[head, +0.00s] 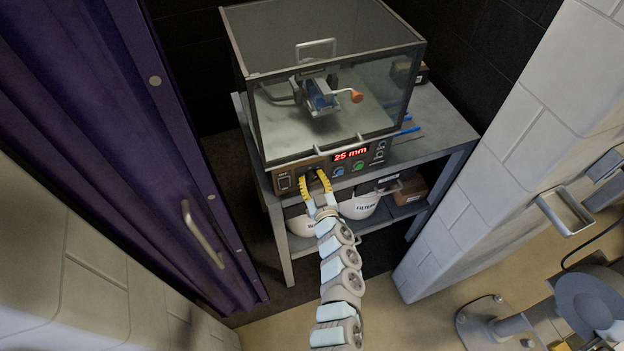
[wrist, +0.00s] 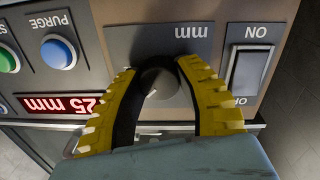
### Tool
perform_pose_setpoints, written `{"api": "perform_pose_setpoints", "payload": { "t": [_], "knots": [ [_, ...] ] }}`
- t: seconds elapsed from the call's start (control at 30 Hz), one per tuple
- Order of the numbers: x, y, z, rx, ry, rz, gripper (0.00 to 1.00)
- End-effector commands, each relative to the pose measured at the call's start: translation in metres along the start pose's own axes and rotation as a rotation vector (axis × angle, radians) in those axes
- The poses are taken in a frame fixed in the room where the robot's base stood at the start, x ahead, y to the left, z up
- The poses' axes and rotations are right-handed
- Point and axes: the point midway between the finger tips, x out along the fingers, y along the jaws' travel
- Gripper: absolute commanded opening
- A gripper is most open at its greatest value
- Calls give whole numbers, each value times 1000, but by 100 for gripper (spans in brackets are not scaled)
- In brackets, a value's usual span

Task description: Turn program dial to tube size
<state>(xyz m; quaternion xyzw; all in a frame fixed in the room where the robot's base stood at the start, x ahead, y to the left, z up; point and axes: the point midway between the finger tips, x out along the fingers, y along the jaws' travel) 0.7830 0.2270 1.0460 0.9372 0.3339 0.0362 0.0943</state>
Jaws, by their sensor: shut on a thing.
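The program dial (wrist: 162,84) is a dark round knob on the front panel, with a small white mark near its edge in the wrist view. My gripper (wrist: 158,72) has yellow ribbed fingers with dark inner pads, and it is shut on the dial from both sides. In the head view my gripper (head: 315,173) reaches the panel below the clear box, and its fingers mostly cover the dial. The red display (head: 350,154) reads "25 mm". It also shows upside down in the wrist view (wrist: 58,104).
A rocker switch (wrist: 248,71) is beside the dial. The blue PURGE button (wrist: 58,52) and a green button (wrist: 7,60) are on the other side. A clear enclosure (head: 325,85) with a clamp fixture (head: 320,97) stands above. A purple curtain (head: 110,130) hangs left; a block wall (head: 510,150) stands right.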

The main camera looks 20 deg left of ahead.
Motion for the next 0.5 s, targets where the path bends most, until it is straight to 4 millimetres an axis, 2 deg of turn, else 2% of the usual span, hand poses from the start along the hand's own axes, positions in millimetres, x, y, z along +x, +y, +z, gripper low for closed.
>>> {"api": "perform_pose_setpoints", "payload": {
  "t": [0.5],
  "knots": [
    [0, -2, 6, -434, 25, 1, 0]
  ]
}}
